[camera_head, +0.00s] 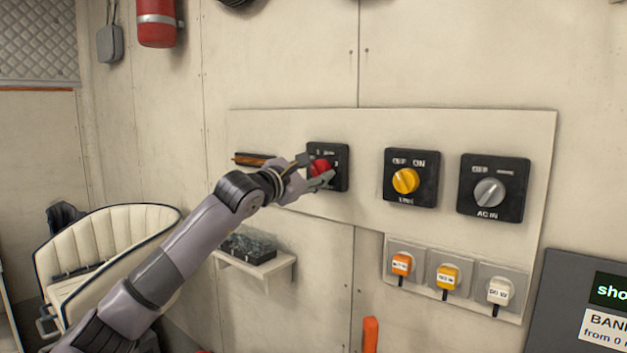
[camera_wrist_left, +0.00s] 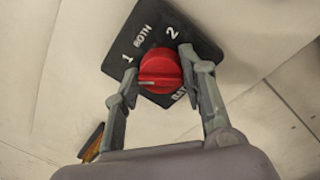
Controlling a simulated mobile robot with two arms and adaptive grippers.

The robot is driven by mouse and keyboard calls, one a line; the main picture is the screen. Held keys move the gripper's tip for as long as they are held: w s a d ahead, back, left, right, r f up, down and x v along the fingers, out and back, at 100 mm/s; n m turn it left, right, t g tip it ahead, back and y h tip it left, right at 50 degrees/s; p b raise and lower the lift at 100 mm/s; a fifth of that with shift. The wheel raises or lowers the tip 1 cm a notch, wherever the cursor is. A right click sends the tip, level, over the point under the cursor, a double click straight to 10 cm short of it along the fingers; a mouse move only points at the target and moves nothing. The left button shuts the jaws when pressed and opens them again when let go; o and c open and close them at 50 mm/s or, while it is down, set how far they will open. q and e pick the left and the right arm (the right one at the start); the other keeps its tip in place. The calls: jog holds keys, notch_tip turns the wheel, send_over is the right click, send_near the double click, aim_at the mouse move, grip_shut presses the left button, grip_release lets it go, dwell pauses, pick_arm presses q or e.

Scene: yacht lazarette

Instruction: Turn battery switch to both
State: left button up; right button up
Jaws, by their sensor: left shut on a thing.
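The battery switch is a black square plate (camera_head: 342,152) with a red knob (camera_head: 319,166), left on the wall panel. In the left wrist view the plate (camera_wrist_left: 185,25) is marked 1, BOTH and 2, and its bottom lettering is partly hidden. The red knob (camera_wrist_left: 161,66) has a small pale mark on its left lower part, on the side of the 1, not facing BOTH. My left gripper (camera_head: 318,173) is shut on the red knob, one finger on each side. My right gripper is not in view.
A yellow-knobbed switch (camera_head: 405,180) and a grey AC IN switch (camera_head: 489,193) sit to the right on the pale panel (camera_head: 290,125). Several plugs, such as the yellow one (camera_head: 447,277), hang below. A small shelf (camera_head: 265,268) is under my left arm.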

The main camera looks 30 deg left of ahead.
pick_arm(q)
jog(key=m, duration=0.4)
jog(key=m+b, duration=0.1)
jog(key=m, duration=0.1)
jog(key=shift+f+m+h, duration=0.25)
jog(key=shift+m+h, duration=0.05)
jog(key=shift+m, duration=0.1)
jog(key=m, duration=0.4)
jog(key=shift+f, duration=0.1)
jog(key=shift+f+m+h+p, duration=0.1)
jog(key=shift+m+h+p, duration=0.2)
jog(key=shift+m, duration=0.6)
jog(key=shift+d, duration=0.1)
jog(key=o, duration=0.7)
jog(key=shift+f, duration=0.1)
jog(key=o, duration=0.5)
jog(key=shift+r, duration=0.2)
jog(key=shift+c, duration=0.2)
